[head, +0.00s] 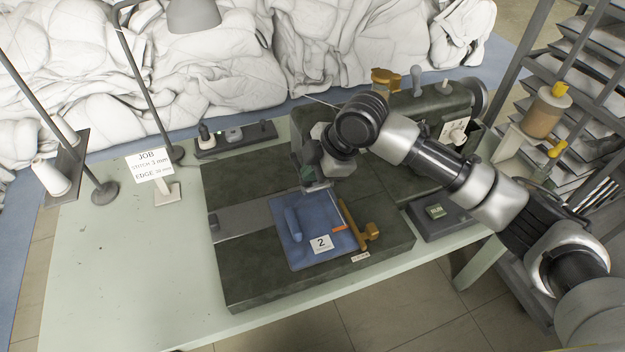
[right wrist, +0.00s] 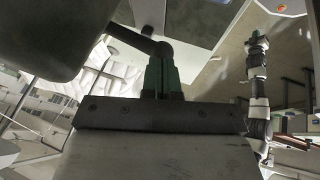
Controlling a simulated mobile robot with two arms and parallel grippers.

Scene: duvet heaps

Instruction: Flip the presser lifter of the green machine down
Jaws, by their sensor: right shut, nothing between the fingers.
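The green machine (head: 425,106) stands on the pale table, its head end largely hidden behind my right arm. My right gripper (head: 313,172) is at the machine's head, above the blue cloth. In the right wrist view its green fingers (right wrist: 160,75) are shut with nothing between them. A dark bar with a rounded end (right wrist: 140,41), probably the presser lifter, lies right at the fingertips; I cannot tell whether they touch. In the head view the lifter is hidden by my arm. My left gripper is not in view.
A blue cloth (head: 291,252) with a "2" label lies on the machine bed (head: 262,286). A brass-coloured guide (head: 370,232) sits beside it. A job sign (head: 150,165) and thread stand (head: 52,176) are at left. White duvets (head: 220,60) heap behind. The table's left part is clear.

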